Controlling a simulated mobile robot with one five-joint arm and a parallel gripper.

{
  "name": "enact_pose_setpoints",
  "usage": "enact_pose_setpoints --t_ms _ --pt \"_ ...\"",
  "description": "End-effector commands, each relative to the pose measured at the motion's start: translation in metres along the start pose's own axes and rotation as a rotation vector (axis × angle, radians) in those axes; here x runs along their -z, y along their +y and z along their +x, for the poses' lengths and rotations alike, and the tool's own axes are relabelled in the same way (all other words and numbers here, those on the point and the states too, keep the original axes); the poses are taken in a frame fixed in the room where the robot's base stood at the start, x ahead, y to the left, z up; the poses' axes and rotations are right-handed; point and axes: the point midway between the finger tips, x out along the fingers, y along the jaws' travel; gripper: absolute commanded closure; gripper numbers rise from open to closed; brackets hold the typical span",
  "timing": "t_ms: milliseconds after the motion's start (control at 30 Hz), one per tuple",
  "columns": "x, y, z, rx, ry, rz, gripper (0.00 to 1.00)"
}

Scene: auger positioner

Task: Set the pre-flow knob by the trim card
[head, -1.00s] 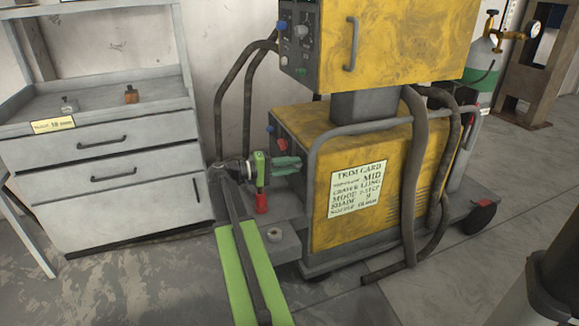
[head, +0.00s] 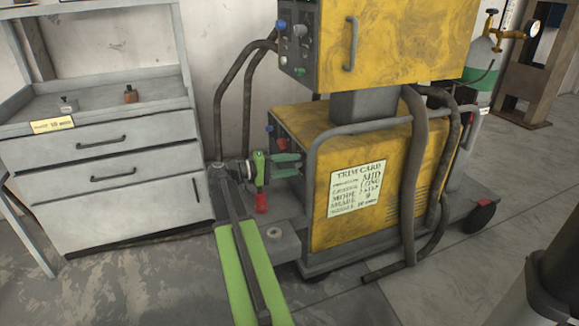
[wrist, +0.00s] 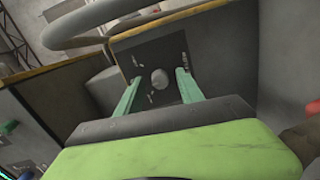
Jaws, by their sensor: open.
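The trim card (head: 358,188) is a pale sheet on the yellow side of the lower machine cabinet. My gripper (wrist: 159,90) is open, with one green finger to each side of the knob in the picture. I cannot tell whether the fingers reach it. In the head view my gripper (head: 287,164) is at the cabinet's left face, and this knob cannot be made out there.
A grey tube rail (head: 312,170) curves around the cabinet (head: 385,150) close to my gripper. The upper yellow box (head: 400,40) has blue and grey knobs on its left face. Hoses (head: 409,190) hang at right. A grey drawer bench (head: 110,190) stands left.

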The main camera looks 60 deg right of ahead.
Motion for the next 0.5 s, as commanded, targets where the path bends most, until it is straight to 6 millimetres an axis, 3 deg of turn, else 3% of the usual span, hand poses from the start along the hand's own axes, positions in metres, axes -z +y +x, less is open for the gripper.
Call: enact_pose_setpoints --t_ms 167,500 --pt "0.001 0.000 -0.017 0.000 0.002 0.000 0.55" --pt "0.003 0.001 -0.111 0.001 0.004 0.000 0.55"
